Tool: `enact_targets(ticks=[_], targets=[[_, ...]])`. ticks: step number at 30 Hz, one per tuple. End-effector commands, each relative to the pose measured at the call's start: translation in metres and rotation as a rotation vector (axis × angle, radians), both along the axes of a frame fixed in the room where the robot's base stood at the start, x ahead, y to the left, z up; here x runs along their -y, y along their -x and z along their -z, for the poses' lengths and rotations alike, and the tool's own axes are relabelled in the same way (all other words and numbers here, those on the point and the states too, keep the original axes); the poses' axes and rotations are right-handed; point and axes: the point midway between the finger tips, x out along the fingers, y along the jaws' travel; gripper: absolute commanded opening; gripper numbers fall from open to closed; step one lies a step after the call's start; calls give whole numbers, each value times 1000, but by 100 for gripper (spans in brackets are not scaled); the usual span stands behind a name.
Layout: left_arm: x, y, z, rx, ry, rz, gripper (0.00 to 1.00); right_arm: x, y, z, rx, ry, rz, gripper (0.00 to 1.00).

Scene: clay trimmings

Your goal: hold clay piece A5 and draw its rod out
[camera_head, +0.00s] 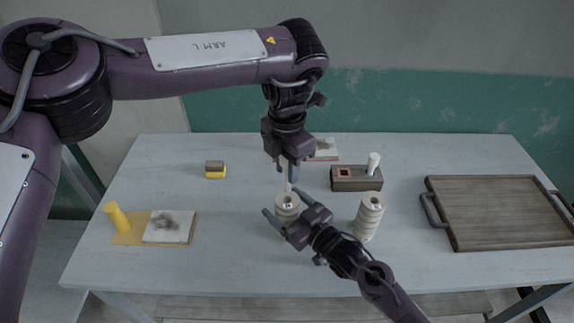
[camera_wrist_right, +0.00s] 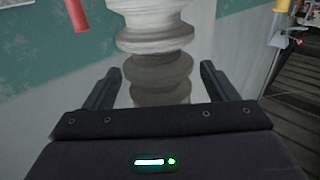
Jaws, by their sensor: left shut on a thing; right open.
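A pale, ridged clay piece (camera_head: 287,204) stands on the table left of centre, with a ring-like top. A thin pale rod (camera_head: 287,182) rises upright above it. My left gripper (camera_head: 286,163) is above the piece, pointing down and shut on the rod. Whether the rod's lower end is still inside the piece I cannot tell. My right gripper (camera_head: 284,206) is open, its fingers on either side of the clay piece; the piece also shows between them in the right wrist view (camera_wrist_right: 157,72). No label A5 is legible.
A second stacked clay piece (camera_head: 368,217) stands close to the right of my right gripper. Behind it is a brown box (camera_head: 350,184) with a white knob. A wooden tray (camera_head: 490,212) lies at right. A yellow cylinder (camera_head: 117,216) and pale slab (camera_head: 168,228) are at left.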

Motion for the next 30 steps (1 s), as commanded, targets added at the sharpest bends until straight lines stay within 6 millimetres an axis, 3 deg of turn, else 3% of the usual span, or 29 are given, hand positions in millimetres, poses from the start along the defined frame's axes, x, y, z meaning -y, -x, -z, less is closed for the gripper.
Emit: enact_targets(ticks=[18,30], targets=[[0,0,0,0,0,0,3,72,79,2,-3,1,0,79],[0,0,0,0,0,0,3,80,87,0,0,0,0,79]])
